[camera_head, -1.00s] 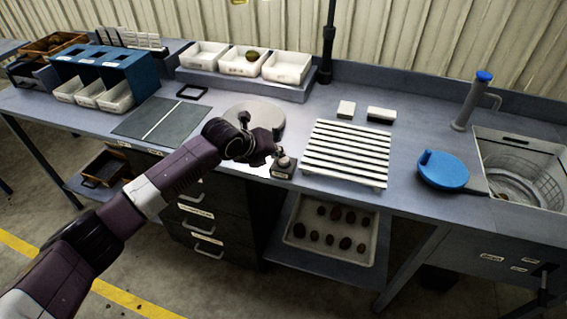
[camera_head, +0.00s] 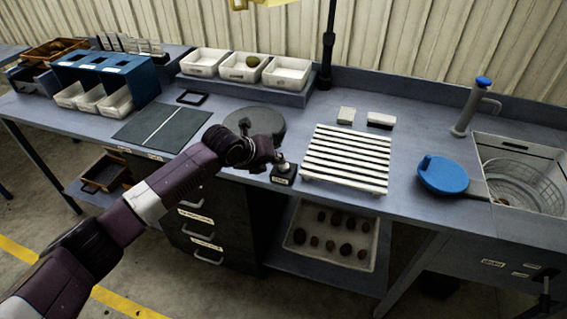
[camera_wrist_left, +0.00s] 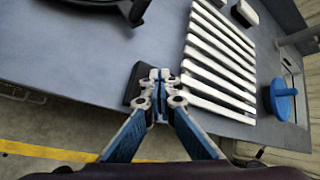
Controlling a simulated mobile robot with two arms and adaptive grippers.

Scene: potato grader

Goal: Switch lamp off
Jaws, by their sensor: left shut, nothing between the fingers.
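A small dark switch box (camera_head: 284,178) with a pale label stands near the front edge of the table, left of the white slatted rack. My left gripper (camera_head: 279,160) is shut and empty at the top of this box; whether it touches the knob cannot be told. In the left wrist view, the shut fingertips (camera_wrist_left: 158,76) partly cover the dark box (camera_wrist_left: 134,86). The round plate (camera_head: 262,122) beneath looks dark grey and unlit. My right gripper is out of view.
The white slatted rack (camera_head: 346,157) is close right of the box. A blue-handled round tool (camera_head: 442,174) and a sink basin (camera_head: 520,180) are further right. White bins (camera_head: 286,74) stand at the back. A tray of potatoes (camera_head: 365,255) sits on the lower shelf.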

